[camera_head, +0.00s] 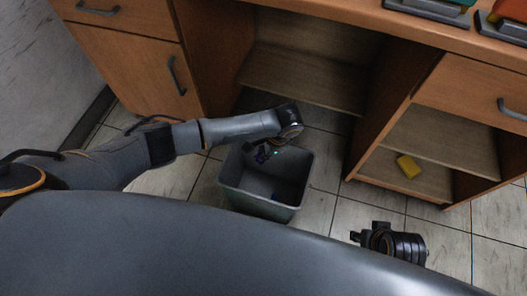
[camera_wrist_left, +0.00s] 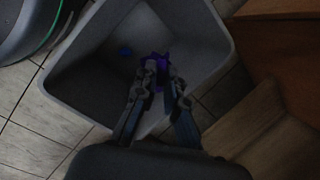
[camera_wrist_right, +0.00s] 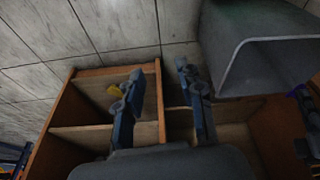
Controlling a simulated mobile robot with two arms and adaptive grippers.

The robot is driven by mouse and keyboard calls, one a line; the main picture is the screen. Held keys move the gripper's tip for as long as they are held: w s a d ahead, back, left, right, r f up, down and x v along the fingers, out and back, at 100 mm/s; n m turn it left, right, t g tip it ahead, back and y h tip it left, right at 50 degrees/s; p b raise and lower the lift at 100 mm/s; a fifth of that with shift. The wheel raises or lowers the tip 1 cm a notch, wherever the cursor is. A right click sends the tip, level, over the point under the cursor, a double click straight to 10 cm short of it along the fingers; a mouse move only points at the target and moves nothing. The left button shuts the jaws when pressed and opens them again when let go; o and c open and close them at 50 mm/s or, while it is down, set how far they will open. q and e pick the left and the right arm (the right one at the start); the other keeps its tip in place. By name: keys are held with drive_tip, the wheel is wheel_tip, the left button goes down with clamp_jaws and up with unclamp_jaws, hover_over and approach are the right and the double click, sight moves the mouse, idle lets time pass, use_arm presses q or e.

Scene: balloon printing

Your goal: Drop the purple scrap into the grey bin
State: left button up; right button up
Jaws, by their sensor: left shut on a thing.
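The grey bin (camera_head: 262,206) stands on the tiled floor in front of the desk, its mouth facing up. My left gripper (camera_head: 264,154) reaches in from the left over the bin's far part. In the left wrist view, my left gripper (camera_wrist_left: 162,80) is shut on the purple scrap (camera_wrist_left: 157,60), with the bin (camera_wrist_left: 80,85) beneath. The scrap's height against the rim is hard to judge. My right gripper (camera_head: 362,237) is to the right of the bin. In the right wrist view, its fingers (camera_wrist_right: 160,78) are apart with nothing between them.
The wooden desk (camera_head: 300,75) has open shelves behind the bin. A yellow block (camera_head: 408,166) lies on a low shelf at the right. Trays (camera_head: 435,8) sit on the desktop. Floor is clear right of the bin.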

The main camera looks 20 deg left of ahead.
use_arm(q)
drive_tip(key=shift+f, duration=0.3)
use_arm(e)
drive_tip(key=shift+v, duration=1.25)
drive_tip(key=shift+w, duration=0.15)
use_arm(q)
drive_tip(key=o, duration=0.8)
drive_tip(key=shift+c, duration=0.2)
drive_tip(key=v, duration=1.2)
